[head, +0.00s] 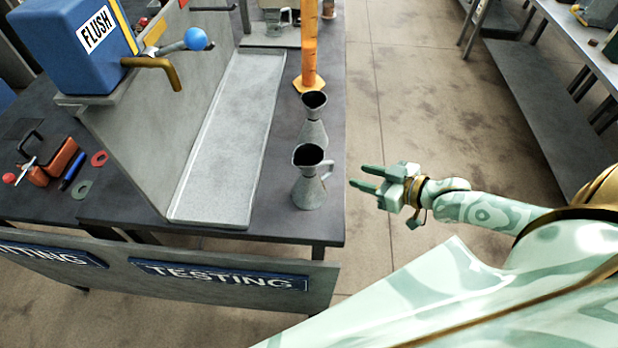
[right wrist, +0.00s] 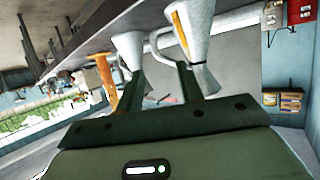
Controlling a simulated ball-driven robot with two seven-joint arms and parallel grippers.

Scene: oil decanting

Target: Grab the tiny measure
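Two grey metal pouring measures with dark open mouths stand upright at the right end of the bench. The nearer measure (head: 309,188) has a handle on its right side. The farther measure (head: 313,132) stands just behind it and looks somewhat smaller. A third small metal vessel (head: 275,22) stands at the far end. I cannot tell for sure which is the tiny one. My right gripper (head: 358,175) is open and empty, right of the nearer measure and apart from it. In the right wrist view its fingers point towards the nearer measure (right wrist: 197,28) and the farther measure (right wrist: 129,48).
An orange cylinder (head: 309,50) stands behind the measures. A shallow metal tray (head: 225,140) lies left of them, below a blue FLUSH box (head: 75,45) with a brass spout (head: 160,70). The bench's right edge runs beside the measures. Open floor (head: 410,110) lies right of it.

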